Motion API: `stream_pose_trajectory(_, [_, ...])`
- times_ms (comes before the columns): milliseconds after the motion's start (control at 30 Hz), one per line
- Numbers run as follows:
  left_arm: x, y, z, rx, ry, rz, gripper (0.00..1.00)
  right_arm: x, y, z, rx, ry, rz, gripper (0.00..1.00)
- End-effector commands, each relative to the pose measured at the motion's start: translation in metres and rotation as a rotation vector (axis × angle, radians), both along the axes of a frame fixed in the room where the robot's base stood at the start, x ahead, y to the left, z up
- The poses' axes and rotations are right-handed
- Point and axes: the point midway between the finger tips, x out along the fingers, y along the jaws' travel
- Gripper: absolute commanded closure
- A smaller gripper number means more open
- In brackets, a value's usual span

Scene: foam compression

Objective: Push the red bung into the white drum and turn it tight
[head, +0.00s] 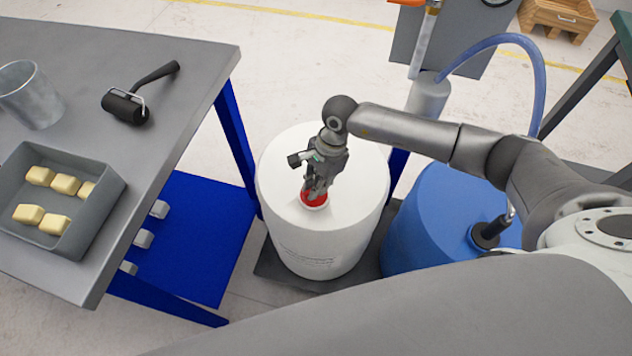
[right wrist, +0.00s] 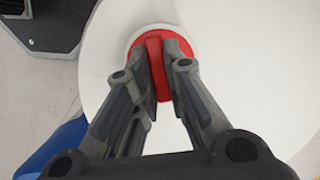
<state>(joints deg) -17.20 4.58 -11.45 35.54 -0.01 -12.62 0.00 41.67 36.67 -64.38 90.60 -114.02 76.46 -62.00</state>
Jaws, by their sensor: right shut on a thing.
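How deep the bung sits cannot be told. My left gripper is not in view.
A blue drum (head: 430,225) with a pump and hose (head: 540,80) stands right of the white drum. At left, a grey table (head: 200,75) holds a metal cup (head: 32,95), a roller (head: 125,105) and a tray (head: 85,225) of yellowish blocks. The lid around the bung is clear.

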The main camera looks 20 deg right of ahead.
Motion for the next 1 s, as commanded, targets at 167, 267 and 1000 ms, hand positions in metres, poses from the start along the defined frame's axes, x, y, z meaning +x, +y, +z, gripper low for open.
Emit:
stream_pose_trajectory(167, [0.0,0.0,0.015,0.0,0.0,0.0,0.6,-0.003,0.001,0.002,0.002,0.002,-0.224,1.0])
stream_pose_trajectory(267, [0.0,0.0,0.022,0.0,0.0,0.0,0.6,-0.004,0.001,0.003,0.003,0.002,-0.345,1.0])
stream_pose_trajectory(1000, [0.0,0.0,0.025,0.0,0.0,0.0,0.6,-0.003,0.002,0.0,0.004,0.001,-0.503,0.79])
